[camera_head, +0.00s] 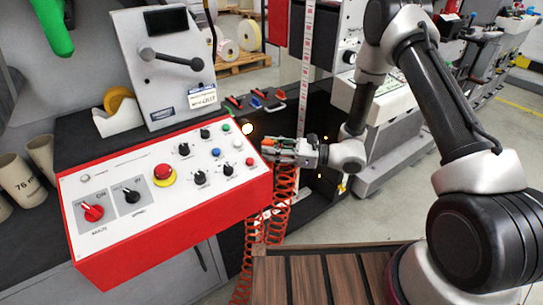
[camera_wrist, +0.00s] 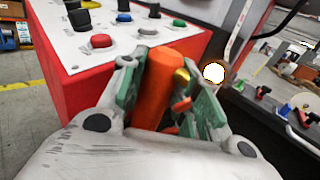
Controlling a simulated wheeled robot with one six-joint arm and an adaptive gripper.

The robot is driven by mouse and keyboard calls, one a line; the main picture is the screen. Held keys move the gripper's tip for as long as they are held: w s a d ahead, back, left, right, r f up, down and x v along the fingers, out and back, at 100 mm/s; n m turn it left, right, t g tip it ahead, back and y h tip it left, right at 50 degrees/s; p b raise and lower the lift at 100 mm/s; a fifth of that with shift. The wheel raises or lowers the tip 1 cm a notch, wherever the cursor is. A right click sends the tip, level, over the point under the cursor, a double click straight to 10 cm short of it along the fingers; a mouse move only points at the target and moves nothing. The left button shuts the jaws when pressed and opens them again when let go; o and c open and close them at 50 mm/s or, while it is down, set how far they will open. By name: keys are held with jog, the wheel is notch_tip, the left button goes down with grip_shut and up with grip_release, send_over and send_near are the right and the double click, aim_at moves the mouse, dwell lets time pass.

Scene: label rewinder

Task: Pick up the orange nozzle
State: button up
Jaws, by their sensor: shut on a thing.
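The orange nozzle (camera_wrist: 160,85) stands between the two green-padded fingers of my gripper (camera_wrist: 168,95) in the wrist view, with a yellowish brass part on its right side. The fingers are shut on it. In the head view my gripper (camera_head: 282,152) is at the right end of the red control box, and the orange nozzle there is small and mostly hidden by the fingers. A red coiled hose (camera_head: 284,195) hangs just below the gripper. I cannot tell whether the nozzle touches the box.
The red control box (camera_head: 160,235), with knobs and buttons on its white top, stands close to the left of my gripper. A dark shelf with small coloured-handled tools (camera_head: 255,100) lies behind. A wooden slatted surface (camera_head: 320,278) is below in front. Grey floor is open at right.

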notch_tip(320, 180, up, 24)
dwell(0.9)
